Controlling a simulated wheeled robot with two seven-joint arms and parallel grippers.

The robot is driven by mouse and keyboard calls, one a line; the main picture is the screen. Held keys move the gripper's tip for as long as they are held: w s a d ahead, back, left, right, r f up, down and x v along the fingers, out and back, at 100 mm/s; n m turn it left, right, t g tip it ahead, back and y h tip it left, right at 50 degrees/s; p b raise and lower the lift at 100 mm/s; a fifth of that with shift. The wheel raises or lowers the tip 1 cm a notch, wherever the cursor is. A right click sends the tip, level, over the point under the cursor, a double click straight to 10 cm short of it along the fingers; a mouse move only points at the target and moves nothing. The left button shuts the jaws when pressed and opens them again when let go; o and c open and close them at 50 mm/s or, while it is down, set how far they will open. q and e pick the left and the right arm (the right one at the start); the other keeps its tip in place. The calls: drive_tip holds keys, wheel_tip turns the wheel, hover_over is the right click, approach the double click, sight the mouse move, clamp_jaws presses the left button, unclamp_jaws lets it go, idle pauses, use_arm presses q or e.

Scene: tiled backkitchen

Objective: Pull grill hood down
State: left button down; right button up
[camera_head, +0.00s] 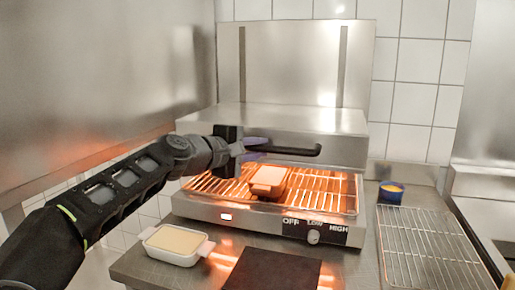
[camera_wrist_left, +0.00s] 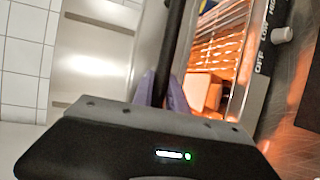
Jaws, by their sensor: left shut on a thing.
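The steel grill hood (camera_head: 270,125) hangs above the glowing grill rack (camera_head: 335,190), with an open gap between them. Its black handle (camera_head: 290,150) runs along the hood's front. My left gripper (camera_head: 255,150) comes in from the left and is shut on the handle near its left part. In the left wrist view, the purple fingers (camera_wrist_left: 160,92) sit on both sides of the dark handle bar (camera_wrist_left: 175,45). My right gripper is not in view.
A white dish with yellowish food (camera_head: 175,242) stands on the counter at front left, beside a dark board (camera_head: 272,270). A wire rack (camera_head: 430,250) and a small blue cup (camera_head: 391,192) are at the right. A steel wall (camera_head: 100,80) borders the left.

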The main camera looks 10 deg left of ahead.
use_arm(q)
drive_tip(key=shift+d+f, duration=0.1)
drive_tip(key=shift+f, duration=0.45)
drive_tip(key=c, duration=1.3)
unclamp_jaws()
drive_tip(key=shift+r, duration=0.2)
drive_tip(key=b+v, duration=0.1)
drive_tip(key=v, duration=0.6)
drive_tip(key=shift+s+a, duration=0.25)
drive_tip(key=shift+s, duration=0.1)
